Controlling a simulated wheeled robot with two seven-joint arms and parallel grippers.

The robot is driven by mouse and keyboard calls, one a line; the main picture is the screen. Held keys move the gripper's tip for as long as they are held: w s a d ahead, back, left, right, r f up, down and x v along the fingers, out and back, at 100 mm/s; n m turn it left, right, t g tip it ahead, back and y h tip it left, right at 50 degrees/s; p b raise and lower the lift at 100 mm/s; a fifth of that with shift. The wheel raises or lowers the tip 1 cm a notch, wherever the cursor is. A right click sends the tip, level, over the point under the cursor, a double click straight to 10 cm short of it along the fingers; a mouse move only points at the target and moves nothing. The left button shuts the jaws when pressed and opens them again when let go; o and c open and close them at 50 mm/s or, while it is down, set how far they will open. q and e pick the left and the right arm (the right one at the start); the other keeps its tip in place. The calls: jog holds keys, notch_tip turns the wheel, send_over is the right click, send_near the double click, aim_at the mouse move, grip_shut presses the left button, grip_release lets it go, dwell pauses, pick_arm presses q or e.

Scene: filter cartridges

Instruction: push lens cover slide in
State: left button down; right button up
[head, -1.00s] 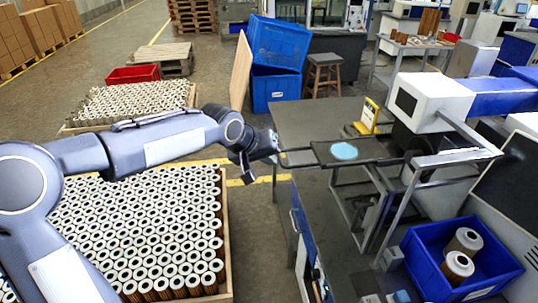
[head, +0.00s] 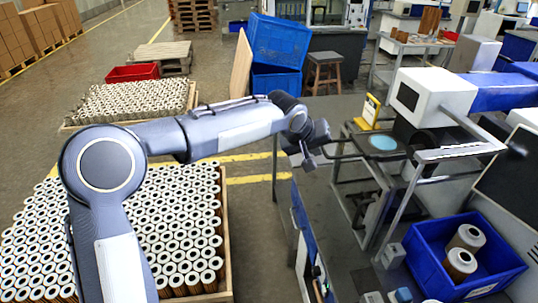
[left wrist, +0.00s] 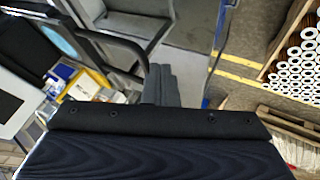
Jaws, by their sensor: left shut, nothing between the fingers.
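The lens cover slide (head: 382,142) is a dark flat plate with a light blue disc, lying level in the frame beside the white machine head. A dark bent handle bar (left wrist: 118,45) runs from the plate towards my fingers. My left gripper (head: 328,140) is at the slide's left, handle end. Its fingers (left wrist: 160,84) are shut and empty, close beside the bar; whether they touch it I cannot tell. My right gripper is out of view.
A yellow-framed stand (head: 369,111) sits behind the slide. The white machine head (head: 432,98) and a grey metal frame (head: 455,153) are close on the right. A blue bin (head: 425,265) with cartridges is below right. A crate of cartridges (head: 226,240) stands under my left arm.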

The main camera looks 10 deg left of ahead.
aim_at(373, 145)
pick_arm(q)
jog(key=w+d+p, duration=0.2)
jog(key=w+d, duration=0.1)
jog(key=d, duration=0.6)
jog(key=shift+w+d, duration=0.25)
jog(key=shift+w, duration=0.15)
jog(key=shift+r, duration=0.1)
